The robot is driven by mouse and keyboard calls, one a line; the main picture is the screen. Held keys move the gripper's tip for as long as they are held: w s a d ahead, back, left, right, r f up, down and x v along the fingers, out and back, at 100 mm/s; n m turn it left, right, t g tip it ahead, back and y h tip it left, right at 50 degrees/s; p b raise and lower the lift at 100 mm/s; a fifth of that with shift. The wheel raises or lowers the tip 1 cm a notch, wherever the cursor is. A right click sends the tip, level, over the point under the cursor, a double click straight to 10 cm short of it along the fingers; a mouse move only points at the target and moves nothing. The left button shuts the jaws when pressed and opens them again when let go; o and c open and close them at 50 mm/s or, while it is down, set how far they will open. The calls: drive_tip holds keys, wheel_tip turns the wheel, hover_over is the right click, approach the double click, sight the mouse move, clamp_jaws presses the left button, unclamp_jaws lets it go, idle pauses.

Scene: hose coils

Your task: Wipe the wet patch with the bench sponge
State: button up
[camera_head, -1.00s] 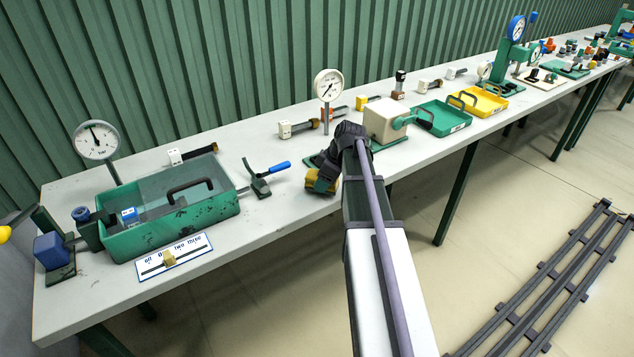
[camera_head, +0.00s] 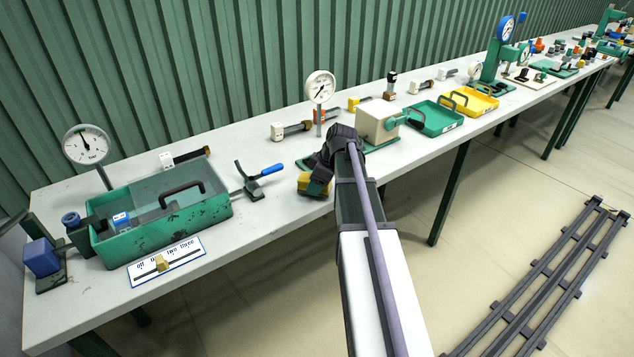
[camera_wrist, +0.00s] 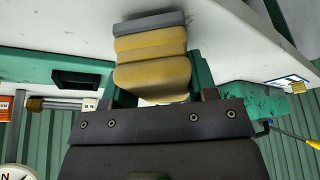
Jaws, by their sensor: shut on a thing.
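The sponge (camera_wrist: 150,62) is a yellow block with a grey layer on one side. My gripper (camera_wrist: 158,88) is shut on it, with a green finger on each side in the wrist view. In the head view the sponge (camera_head: 312,186) shows below my dark wrist, by the front edge of the bench (camera_head: 250,217). I cannot tell whether it touches the bench top. I cannot make out a wet patch in either view; my arm and the sponge hide part of the bench.
Left of the sponge is a clamp with a blue handle (camera_head: 266,171), then a green tray (camera_head: 160,238) and a slider plate (camera_head: 166,262). A beige box (camera_head: 377,122) stands close on the right. A white gauge (camera_head: 320,87) stands behind. Bare bench lies between clamp and sponge.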

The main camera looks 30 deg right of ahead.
sight(297, 200)
drive_tip(key=shift+f+b, duration=0.65)
drive_tip(key=shift+f, duration=0.05)
idle(0.5)
drive_tip(key=shift+s+a, duration=0.2)
drive_tip(key=shift+a, duration=2.7)
drive_tip(key=shift+a, duration=0.15)
drive_tip(key=shift+s+a, duration=0.15)
drive_tip(key=shift+a, duration=2.6)
drive_tip(key=shift+w+d, duration=0.2)
drive_tip(key=shift+d, duration=2.7)
drive_tip(key=shift+d, duration=0.1)
